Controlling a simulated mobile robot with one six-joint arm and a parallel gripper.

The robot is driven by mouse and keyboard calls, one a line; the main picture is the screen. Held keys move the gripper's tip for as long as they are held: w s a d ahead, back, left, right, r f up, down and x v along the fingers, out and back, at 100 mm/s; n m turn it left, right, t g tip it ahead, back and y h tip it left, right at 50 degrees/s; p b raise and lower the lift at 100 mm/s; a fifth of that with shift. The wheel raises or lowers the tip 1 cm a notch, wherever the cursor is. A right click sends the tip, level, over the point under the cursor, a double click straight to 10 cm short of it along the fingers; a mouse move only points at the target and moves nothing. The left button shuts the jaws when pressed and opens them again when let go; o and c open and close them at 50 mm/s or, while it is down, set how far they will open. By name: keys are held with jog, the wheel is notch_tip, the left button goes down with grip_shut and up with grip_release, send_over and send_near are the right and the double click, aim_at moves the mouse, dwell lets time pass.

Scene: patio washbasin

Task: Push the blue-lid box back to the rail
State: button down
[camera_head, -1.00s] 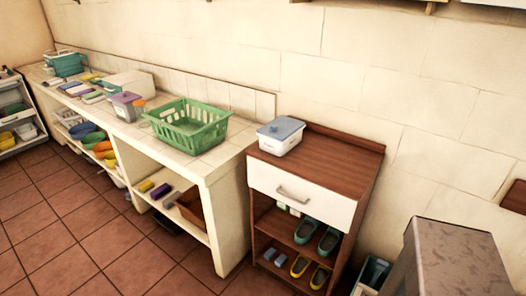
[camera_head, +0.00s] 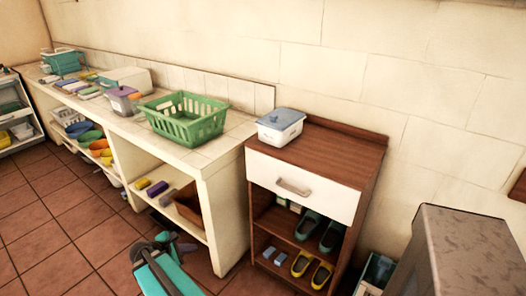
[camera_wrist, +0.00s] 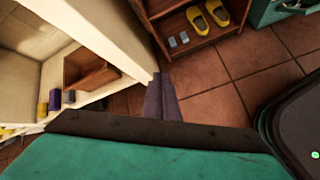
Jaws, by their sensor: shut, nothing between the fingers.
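The blue-lid box (camera_head: 280,129) is white with a blue-grey lid. It stands upright on the left part of the brown wooden cabinet top (camera_head: 325,157). The raised wooden rail (camera_head: 346,134) runs along the back edge of that top, against the wall. Bare wood shows between the box and the right part of the rail. My teal arm shows low in the head view, in front of the counter and well away from the box. In the wrist view my gripper (camera_wrist: 161,97) is shut and empty, above the floor. The box is out of the wrist view.
A green basket (camera_head: 187,118) stands on the tiled counter (camera_head: 222,147) left of the cabinet. The cabinet has a white drawer (camera_head: 300,185) with shoes on the shelves below. A grey-topped unit (camera_head: 470,250) stands at the right. Floor is open in front of the counter.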

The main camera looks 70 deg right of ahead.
aim_at(268, 137)
jog(key=s+d+r+n+g+h+b, duration=0.1)
jog(key=s+d+r+n+h+b, duration=0.1)
jog(key=d+r, duration=1)
jog(key=s+d+r+n+g+h+b, duration=0.2)
jog(key=s+d+r+h, duration=0.4)
jog(key=s+d+r, duration=0.3)
jog(key=d+r+n+b, duration=0.1)
jog(key=d+r, duration=0.3)
jog(key=r, duration=0.4)
jog(key=shift+s+d+r+n, duration=0.2)
jog(key=shift+d+r+n, duration=0.1)
jog(key=shift+n, duration=0.4)
jog(key=shift+f, duration=0.1)
jog(key=shift+r+p+x, duration=0.2)
jog(key=shift+p+x, duration=0.45)
jog(key=shift+x, duration=6.35)
jog(key=shift+x, duration=3.35)
jog(key=shift+r, duration=0.1)
